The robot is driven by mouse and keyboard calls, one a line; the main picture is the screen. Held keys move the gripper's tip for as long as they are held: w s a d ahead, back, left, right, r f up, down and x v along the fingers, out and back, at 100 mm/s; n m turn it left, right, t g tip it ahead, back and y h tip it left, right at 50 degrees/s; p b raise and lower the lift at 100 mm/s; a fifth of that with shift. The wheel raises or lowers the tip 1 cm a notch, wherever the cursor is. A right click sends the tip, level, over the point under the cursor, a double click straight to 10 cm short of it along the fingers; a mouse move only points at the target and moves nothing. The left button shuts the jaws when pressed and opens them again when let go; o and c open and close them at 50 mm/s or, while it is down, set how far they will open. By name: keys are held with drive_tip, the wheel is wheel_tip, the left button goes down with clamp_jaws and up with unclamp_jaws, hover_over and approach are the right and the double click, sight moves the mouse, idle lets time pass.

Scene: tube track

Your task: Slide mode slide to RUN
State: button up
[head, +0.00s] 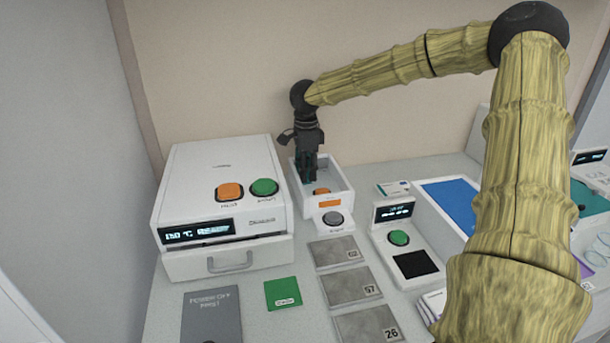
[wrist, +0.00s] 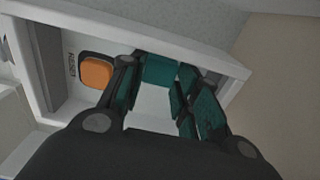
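No mode slide or RUN mark can be made out for certain in either view. My gripper (head: 308,178) points down into an open white box (head: 345,190) right of the heater unit. In the wrist view its teal-padded fingers (wrist: 157,88) stand apart, with pale box floor visible between them. A teal block (wrist: 160,70) shows near the fingertips; I cannot tell whether it is part of the gripper.
The white heater unit (head: 215,165) with orange and green buttons stands close on the left. A grey round button (head: 333,219) is on the box's front. Several grey numbered plates (head: 336,251) lie in front. A small display device (head: 395,212) stands right. The wall is close behind.

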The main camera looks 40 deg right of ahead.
drive_tip(key=shift+d+r, duration=0.1)
drive_tip(key=shift+d, duration=0.05)
drive_tip(key=shift+s+d+r+p, duration=0.1)
drive_tip(key=shift+s+d+p, duration=0.25)
drive_tip(key=shift+d+p, duration=0.4)
drive_tip(key=shift+s+d+f+p, duration=0.1)
drive_tip(key=shift+s+d+p, duration=0.3)
drive_tip(key=shift+d+p, duration=0.3)
drive_tip(key=shift+s+d+r+p, duration=0.1)
drive_tip(key=shift+s+d+p, duration=0.25)
drive_tip(key=shift+d+p, duration=0.4)
drive_tip(key=o, duration=0.6)
drive_tip(key=shift+c, duration=0.2)
drive_tip(key=shift+o, duration=0.2)
wheel_tip(320, 180, up, 7)
drive_tip(key=p, duration=0.7)
drive_tip(key=shift+f, duration=0.2)
drive_tip(key=shift+s, duration=0.1)
